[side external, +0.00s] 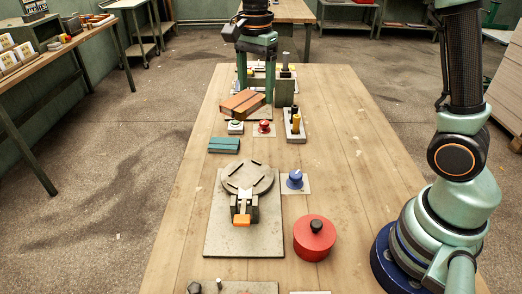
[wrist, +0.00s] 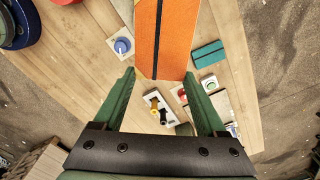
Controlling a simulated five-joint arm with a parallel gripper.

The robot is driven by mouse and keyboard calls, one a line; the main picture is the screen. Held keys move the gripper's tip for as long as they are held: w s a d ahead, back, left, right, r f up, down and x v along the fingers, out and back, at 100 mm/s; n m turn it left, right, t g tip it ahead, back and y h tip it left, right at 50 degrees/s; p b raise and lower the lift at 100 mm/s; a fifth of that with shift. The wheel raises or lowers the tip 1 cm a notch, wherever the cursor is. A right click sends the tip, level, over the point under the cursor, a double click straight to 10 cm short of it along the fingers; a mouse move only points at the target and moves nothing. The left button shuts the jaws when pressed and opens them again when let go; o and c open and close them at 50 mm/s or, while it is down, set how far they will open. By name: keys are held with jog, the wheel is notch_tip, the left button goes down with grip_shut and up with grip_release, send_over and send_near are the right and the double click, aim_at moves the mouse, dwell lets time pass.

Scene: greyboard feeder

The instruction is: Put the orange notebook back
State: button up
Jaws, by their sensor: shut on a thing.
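The orange notebook (side external: 238,104) has a dark lengthwise band and appears tilted, above the far half of the wooden table. It also shows in the wrist view (wrist: 178,38), reaching out past the top edge of the picture. My gripper (side external: 256,90) is shut on the notebook's near end in the wrist view, with one green finger (wrist: 160,76) at each side. A teal notebook (side external: 223,145) with a dark band lies flat on the table, apart from the orange one; it also shows in the wrist view (wrist: 208,54).
A green button box (side external: 235,127), a red button (side external: 264,127) and a plate with black and yellow handles (side external: 295,124) stand close by. A dark green block (side external: 284,93) is behind. A turntable (side external: 248,178), blue knob (side external: 295,180) and red lidded pot (side external: 314,238) are nearer. The right side is mostly clear.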

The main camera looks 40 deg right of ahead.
aim_at(273, 149)
jog(key=w+d+f+m, duration=0.3)
jog(key=w+d+m, duration=0.1)
jog(key=d+m, duration=0.7)
notch_tip(273, 149, down, 20)
jog(key=shift+a+r, duration=0.1)
jog(key=shift+r, duration=0.15)
jog(key=shift+f, duration=0.15)
jog(key=o, duration=1.5)
